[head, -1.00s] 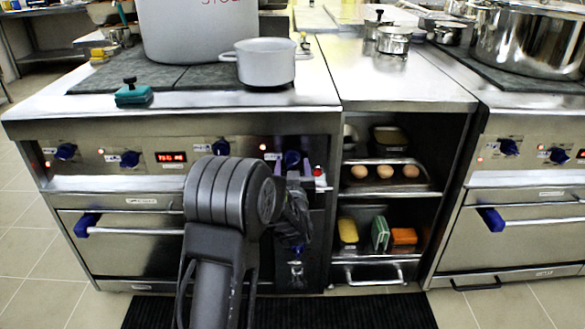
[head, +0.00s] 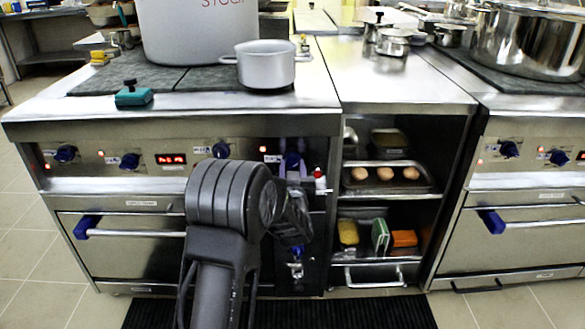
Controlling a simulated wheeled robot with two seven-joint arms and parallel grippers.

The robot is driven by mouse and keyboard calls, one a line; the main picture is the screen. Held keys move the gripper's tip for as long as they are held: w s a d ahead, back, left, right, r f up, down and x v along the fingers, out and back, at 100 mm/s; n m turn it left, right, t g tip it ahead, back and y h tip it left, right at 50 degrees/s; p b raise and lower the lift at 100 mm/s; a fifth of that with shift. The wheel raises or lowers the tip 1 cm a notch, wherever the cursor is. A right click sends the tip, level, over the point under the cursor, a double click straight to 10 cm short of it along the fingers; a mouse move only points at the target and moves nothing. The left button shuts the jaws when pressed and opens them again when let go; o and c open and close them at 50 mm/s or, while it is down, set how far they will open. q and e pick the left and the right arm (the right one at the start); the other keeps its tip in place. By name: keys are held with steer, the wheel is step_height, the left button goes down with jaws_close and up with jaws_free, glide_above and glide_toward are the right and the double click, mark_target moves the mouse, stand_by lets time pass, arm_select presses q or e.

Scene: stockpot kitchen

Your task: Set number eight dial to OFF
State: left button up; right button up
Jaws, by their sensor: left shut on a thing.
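A row of blue dials runs along the front panel of the left stove. The dial at the right end (head: 292,160) sits between the fingertips of my left gripper (head: 292,173). My left gripper is shut on this dial, and its arm comes up from below in front of the stove. The other dials are at the far left (head: 66,153), left of the display (head: 130,161), and right of it (head: 221,150). The dial numbers and the OFF marks are too small to read. My right gripper is out of view.
A grey pot (head: 264,66) and a teal block (head: 134,94) stand on the stove top. Oven handles (head: 130,233) stick out below the panel. An open shelf (head: 388,203) with eggs and sponges is to the right. A dark mat (head: 380,309) lies on the floor.

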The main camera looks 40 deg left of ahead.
arm_select(q)
jaws_close()
steer(key=shift+f, duration=0.1)
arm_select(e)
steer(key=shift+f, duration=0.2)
arm_select(q)
steer(key=shift+f+n+b, duration=0.1)
steer(key=shift+n+b, duration=0.6)
steer(key=shift+b, duration=0.25)
steer(key=n+b, duration=0.6)
steer(key=b, duration=0.1)
steer(key=shift+n, duration=0.4)
steer(key=shift+d+n+b, duration=0.1)
steer(key=shift+n+b, duration=0.8)
steer(key=shift+b, duration=0.3)
steer(key=shift+n+b, duration=0.4)
steer(key=shift+n, duration=0.1)
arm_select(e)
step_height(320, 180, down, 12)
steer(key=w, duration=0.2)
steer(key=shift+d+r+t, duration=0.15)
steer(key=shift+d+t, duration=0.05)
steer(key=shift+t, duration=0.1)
arm_select(q)
steer(key=shift+r, duration=0.2)
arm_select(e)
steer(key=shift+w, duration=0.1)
arm_select(q)
steer(key=o, duration=1.2)
jaws_free()
